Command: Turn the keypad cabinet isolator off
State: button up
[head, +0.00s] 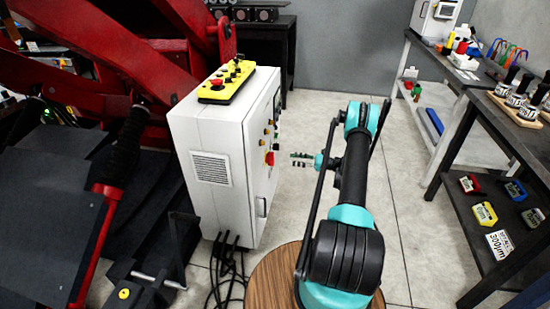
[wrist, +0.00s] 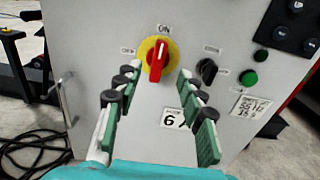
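The keypad cabinet (head: 210,125) is a pale grey box, and its front panel (wrist: 90,40) fills much of the wrist view. The isolator is a red handle on a yellow disc (wrist: 156,55); it also shows on the cabinet's front in the head view (head: 269,158). Its handle stands nearly upright, toward the ON label (wrist: 164,29). An OFF label (wrist: 128,50) is to its left. My gripper (wrist: 157,82) is open and empty, with green-padded fingers spread left and right just below the handle. In the head view my gripper (head: 302,160) faces the panel, apart from it.
A black selector knob (wrist: 208,71), green buttons (wrist: 248,78) and a dark keypad (wrist: 292,22) lie right of the isolator. A door handle (wrist: 62,90) is at left. A yellow control box (head: 227,82) tops the cabinet. Cables (head: 228,268) lie below; workbenches (head: 440,120) stand right.

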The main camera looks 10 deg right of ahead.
aim_at(271, 159)
jog(key=x, duration=1)
jog(key=shift+c, duration=0.5)
grip_shut()
